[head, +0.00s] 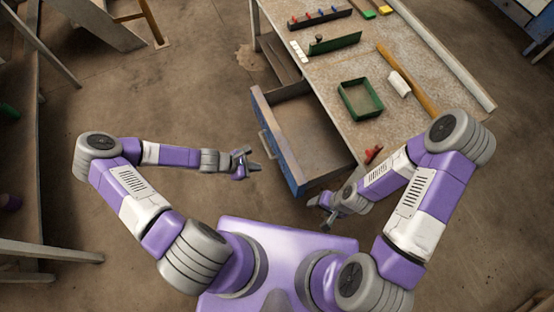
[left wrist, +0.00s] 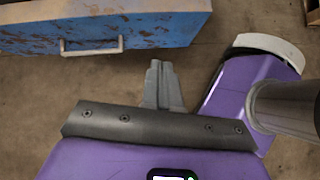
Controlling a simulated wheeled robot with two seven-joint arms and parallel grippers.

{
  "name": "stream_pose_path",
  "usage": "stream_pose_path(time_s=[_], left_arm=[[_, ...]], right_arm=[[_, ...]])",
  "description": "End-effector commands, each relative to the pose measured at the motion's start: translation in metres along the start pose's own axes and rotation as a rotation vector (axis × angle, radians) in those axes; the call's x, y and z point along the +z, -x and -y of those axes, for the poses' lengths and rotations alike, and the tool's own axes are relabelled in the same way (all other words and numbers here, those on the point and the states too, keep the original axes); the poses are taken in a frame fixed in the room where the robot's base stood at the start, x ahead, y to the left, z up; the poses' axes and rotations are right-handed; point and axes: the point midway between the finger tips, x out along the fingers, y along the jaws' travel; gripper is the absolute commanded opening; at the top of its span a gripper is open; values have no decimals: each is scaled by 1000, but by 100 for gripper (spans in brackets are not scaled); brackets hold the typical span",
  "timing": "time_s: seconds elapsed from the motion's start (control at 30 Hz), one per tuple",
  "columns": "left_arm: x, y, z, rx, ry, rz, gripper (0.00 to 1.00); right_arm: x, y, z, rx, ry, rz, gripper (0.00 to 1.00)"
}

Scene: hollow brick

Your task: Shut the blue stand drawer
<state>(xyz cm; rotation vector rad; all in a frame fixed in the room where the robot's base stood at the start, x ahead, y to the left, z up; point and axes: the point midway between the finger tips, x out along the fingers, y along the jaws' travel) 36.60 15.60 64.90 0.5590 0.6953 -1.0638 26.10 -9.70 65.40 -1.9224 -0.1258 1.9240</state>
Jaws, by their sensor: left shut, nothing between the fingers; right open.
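The blue stand drawer (head: 277,150) is pulled out from the left side of the workbench in the head view, and its inside looks empty. Its worn blue front (left wrist: 120,28) with a pale bar handle (left wrist: 91,47) shows at the upper left of the left wrist view. My left gripper (head: 250,163) is shut and empty, just left of the drawer front and apart from it. Its closed fingers (left wrist: 160,75) point toward the drawer side in the left wrist view. My right gripper (head: 325,208) is open near the drawer's near corner, below the bench edge.
The workbench top (head: 330,70) holds a green tray (head: 360,98), a long wooden handle (head: 408,80), a white block (head: 399,84), a red item (head: 373,154) and a rack of small tools (head: 320,18). The floor left of the drawer is clear.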

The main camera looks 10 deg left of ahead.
Motion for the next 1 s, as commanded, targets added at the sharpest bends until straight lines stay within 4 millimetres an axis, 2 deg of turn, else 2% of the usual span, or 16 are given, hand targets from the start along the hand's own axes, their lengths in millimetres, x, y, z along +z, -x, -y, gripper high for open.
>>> stream_pose_path(time_s=[0.1, 0.27, 0.37, 0.77, 1.0], left_arm=[[-10, 6, -18, 55, 145, 37, 0], [-12, 3, -26, 75, 204, 55, 0], [-12, -11, -27, 74, 205, 56, 0], [-9, -95, -32, 73, 201, 54, 0], [15, -113, -39, 73, 198, 52, 0]], right_arm=[[0, -4, -2, 0, 0, 0, 62], [0, -7, -3, 0, 0, 0, 62], [-1, -12, -4, 0, 0, 0, 62], [-2, -41, -16, 0, 0, 0, 62], [-2, -49, -18, 0, 0, 0, 62]])
